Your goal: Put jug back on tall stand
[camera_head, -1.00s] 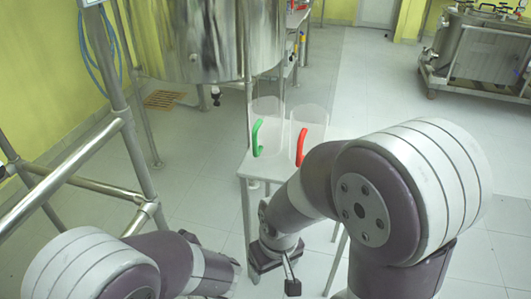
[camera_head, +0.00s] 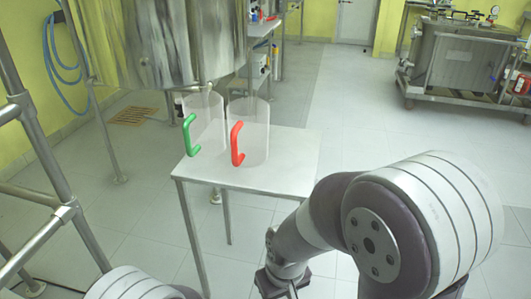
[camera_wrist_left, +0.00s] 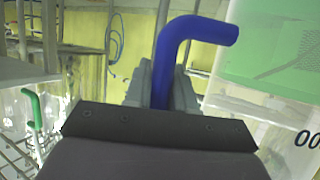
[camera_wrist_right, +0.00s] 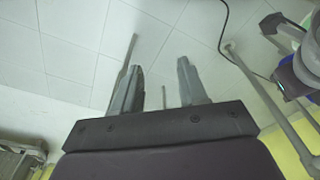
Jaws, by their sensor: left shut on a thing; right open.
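My left gripper (camera_wrist_left: 165,80) is shut on the blue handle of a jug (camera_wrist_left: 205,28). The jug's pale body fills the right of the left wrist view, with a green area and part of a printed number. In the head view this jug and my left gripper are out of sight. A metal stand (camera_head: 285,160) with a flat top stands ahead, with a green-handled jug (camera_head: 205,112) and a red-handled jug (camera_head: 255,120) side by side on its left part. My right gripper (camera_wrist_right: 160,88) is open and empty over floor.
The right part of the stand's top is bare. A large steel vessel (camera_head: 165,40) stands behind and left of the jugs. Metal railing (camera_head: 40,140) runs along the left. A wheeled steel tank (camera_head: 460,60) stands at the far right, with open floor before it.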

